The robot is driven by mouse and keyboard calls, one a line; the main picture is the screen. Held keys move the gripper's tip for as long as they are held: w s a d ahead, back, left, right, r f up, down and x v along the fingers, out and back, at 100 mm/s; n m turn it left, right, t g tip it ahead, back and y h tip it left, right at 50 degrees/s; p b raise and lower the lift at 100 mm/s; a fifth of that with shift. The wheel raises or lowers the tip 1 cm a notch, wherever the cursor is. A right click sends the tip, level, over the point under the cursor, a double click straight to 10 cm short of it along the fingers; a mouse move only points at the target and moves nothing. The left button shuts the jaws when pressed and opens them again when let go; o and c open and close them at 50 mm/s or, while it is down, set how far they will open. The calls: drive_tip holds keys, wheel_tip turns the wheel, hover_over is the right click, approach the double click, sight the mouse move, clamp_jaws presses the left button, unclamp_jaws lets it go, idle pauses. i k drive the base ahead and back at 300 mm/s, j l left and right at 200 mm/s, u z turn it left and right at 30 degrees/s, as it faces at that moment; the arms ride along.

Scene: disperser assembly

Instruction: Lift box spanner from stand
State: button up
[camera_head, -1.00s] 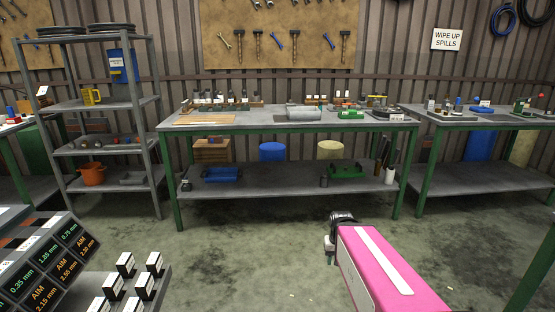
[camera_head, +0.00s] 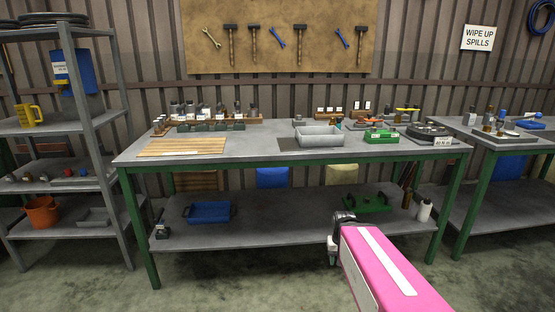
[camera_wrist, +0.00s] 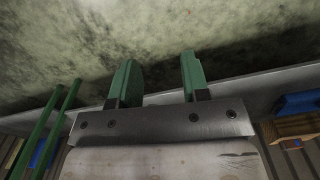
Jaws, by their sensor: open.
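I cannot make out the box spanner or its stand for certain among the small tools on the workbench (camera_head: 262,146). Small upright tools stand at the back right of this bench and on the right-hand bench (camera_head: 485,131), too small to tell apart. My gripper (camera_head: 334,256) hangs in front of the workbench, below its top, at the end of my pink arm. In the wrist view my gripper (camera_wrist: 158,78) shows two green fingers spread apart with nothing between them.
A metal shelf unit (camera_head: 100,150) stands left. Floor in front is clear.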

sight(238, 116)
drive_tip(key=i+j, duration=0.2)
drive_tip(key=j, duration=0.15)
drive_tip(key=i+j, duration=0.2)
drive_tip(key=j, duration=0.15)
drive_tip(key=i+j, duration=0.4)
drive_tip(key=j, duration=0.25)
drive_tip(key=z, duration=0.05)
